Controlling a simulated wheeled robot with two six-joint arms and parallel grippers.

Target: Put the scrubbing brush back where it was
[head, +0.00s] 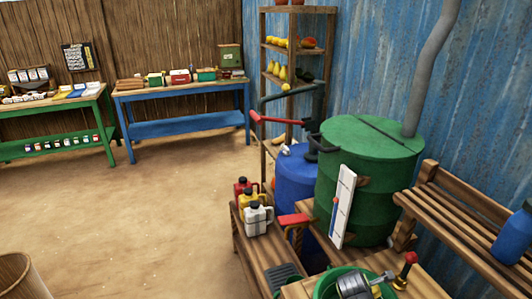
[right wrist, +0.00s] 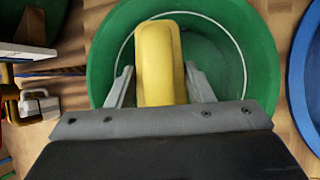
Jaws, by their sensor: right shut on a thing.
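In the right wrist view, my right gripper (right wrist: 158,82) is shut on a long, rounded yellow thing (right wrist: 158,50), which looks like the scrubbing brush. Its bristles do not show. The brush is held over a round green basin (right wrist: 100,62), with a thin pale ring showing inside. I cannot tell how high the brush is above the basin's floor. In the head view, the green basin (head: 322,287) stands at the bottom edge, partly covered by grey metal parts, and the yellow brush cannot be made out. My left gripper is in neither view.
A green drum (head: 365,190) and a blue barrel (head: 293,175) stand behind the basin. Several jugs, including a white one (head: 257,219), stand on the wooden bench to the left. A blue rim (right wrist: 300,75) lies right of the basin in the wrist view. A red-knobbed fitting (head: 409,259) rises beside the basin.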

